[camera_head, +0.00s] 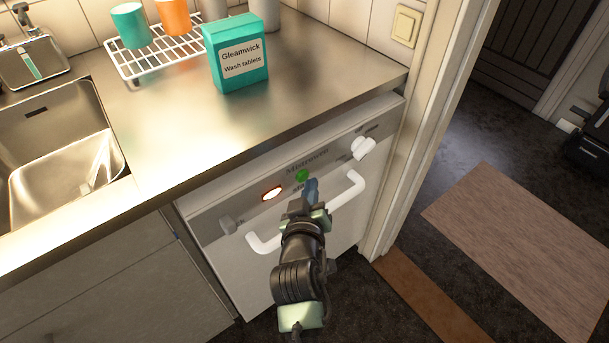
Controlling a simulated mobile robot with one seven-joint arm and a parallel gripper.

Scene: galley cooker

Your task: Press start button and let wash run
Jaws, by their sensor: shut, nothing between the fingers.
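The dishwasher (232,268) stands under the steel counter with its door shut. A white bar handle (350,188) runs across the door below the panel. My gripper (311,187) is shut and empty, its tips just below and right of the green button. I cannot tell whether the tips touch the panel. My arm hides part of the handle and door.
A teal box of Gleamwick wash tablets (237,55) stands on the counter (190,110). Behind it, a white wire rack (120,68) holds cups. A steel sink (60,150) is at the left. A door frame (415,130) stands close right of the dishwasher.

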